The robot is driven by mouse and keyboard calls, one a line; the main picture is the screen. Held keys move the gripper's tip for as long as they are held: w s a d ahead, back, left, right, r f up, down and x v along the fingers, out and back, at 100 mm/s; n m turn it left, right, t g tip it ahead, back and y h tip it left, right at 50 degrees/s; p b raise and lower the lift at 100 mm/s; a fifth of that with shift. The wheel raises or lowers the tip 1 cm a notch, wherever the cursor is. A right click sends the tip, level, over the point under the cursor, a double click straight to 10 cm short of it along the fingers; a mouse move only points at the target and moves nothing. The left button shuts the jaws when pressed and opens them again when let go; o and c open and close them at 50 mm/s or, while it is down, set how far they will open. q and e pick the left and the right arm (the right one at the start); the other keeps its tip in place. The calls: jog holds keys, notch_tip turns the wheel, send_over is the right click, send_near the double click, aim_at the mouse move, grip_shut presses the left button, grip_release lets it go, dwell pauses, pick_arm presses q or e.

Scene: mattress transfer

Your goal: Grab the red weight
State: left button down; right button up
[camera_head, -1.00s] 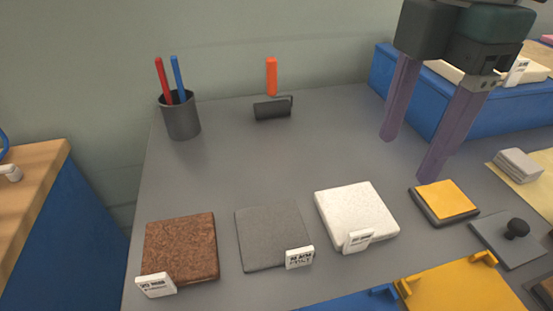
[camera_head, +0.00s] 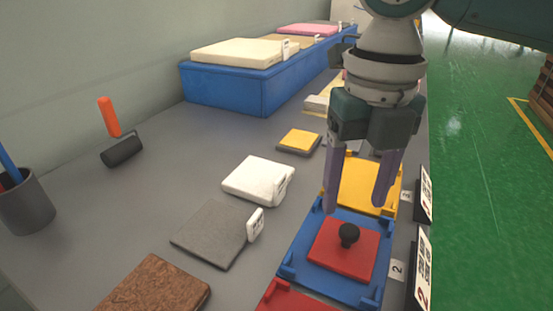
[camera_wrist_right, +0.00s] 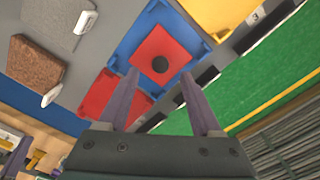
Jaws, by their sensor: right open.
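The red weight (camera_head: 343,249) is a flat red square plate with a black knob (camera_head: 348,235) on top. It lies in the blue tray (camera_head: 292,273) marked 2. It also shows in the right wrist view (camera_wrist_right: 148,46), with its dark knob beyond the fingertips. My right gripper (camera_head: 358,205) is open and empty, its two purple fingers pointing down above the far part of the blue tray, apart from the knob. It also shows in the right wrist view (camera_wrist_right: 158,88).
A yellow tray (camera_head: 385,180) lies behind the blue one and a red tray (camera_head: 285,298) in front. White (camera_head: 256,178), grey (camera_head: 210,234) and brown (camera_head: 155,290) slabs lie to the left. A blue box (camera_head: 230,90) stands at the back; green floor lies right.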

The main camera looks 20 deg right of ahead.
aim_at(350, 229)
jog(key=f, duration=0.5)
jog(key=shift+s+f+b, duration=0.15)
jog(key=shift+s+b, duration=0.15)
jog(key=shift+c, duration=0.3)
grip_shut()
dwell(0.8)
